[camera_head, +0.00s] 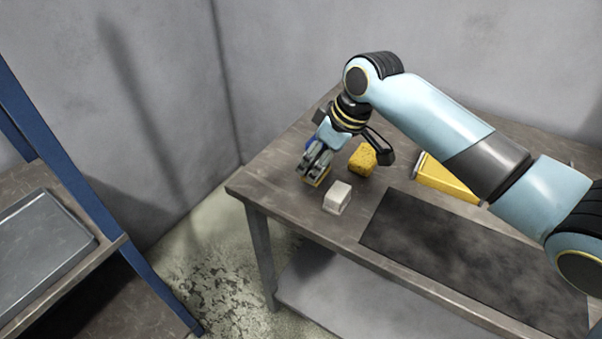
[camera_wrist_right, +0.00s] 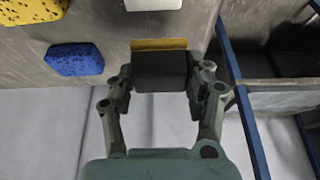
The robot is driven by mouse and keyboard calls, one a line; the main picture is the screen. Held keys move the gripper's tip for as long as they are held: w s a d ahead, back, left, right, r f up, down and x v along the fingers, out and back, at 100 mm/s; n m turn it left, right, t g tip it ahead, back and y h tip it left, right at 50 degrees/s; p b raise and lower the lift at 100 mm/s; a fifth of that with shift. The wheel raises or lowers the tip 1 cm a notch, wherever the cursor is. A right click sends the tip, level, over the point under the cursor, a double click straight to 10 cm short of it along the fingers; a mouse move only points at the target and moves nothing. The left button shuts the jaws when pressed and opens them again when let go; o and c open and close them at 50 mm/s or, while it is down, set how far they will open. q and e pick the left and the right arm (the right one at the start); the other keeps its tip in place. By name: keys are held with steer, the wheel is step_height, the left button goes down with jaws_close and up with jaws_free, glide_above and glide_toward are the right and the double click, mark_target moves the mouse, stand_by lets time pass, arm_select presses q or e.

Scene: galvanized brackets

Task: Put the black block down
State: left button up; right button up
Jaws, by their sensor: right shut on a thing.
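The black block (camera_wrist_right: 160,74) is between the fingers of my right gripper (camera_wrist_right: 158,88) in the right wrist view. My right gripper (camera_head: 315,166) is shut on it, low over the near-left corner area of the table. In the head view the fingers hide most or all of the black block. A flat yellow piece (camera_wrist_right: 158,44) shows along the block's far edge; a bit of yellow (camera_head: 319,180) also shows under the fingertips. I cannot tell whether the black block touches it. My left gripper is not in view.
A white block (camera_head: 338,197) and a speckled yellow block (camera_head: 362,159) stand close by on the table (camera_head: 268,183). A blue block (camera_wrist_right: 75,59) lies beside them. A dark mat (camera_head: 470,260) and a yellow tray (camera_head: 445,178) are to the right. A shelf with a grey tray (camera_head: 40,250) stands left.

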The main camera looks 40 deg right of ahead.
steer(key=w+f, duration=0.1)
steer(key=w+a+f, duration=0.1)
steer(key=w, duration=0.1)
steer(key=shift+w, duration=0.1)
steer(key=shift+w+f, duration=0.15)
steer(key=shift+w, duration=0.1)
steer(key=shift+f, duration=0.3)
step_height(320, 180, down, 3)
steer(key=shift+f, duration=0.15)
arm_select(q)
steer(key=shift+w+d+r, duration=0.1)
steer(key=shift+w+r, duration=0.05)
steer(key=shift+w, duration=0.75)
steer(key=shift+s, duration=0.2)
arm_select(e)
steer(key=shift+f, duration=0.15)
steer(key=o, duration=1)
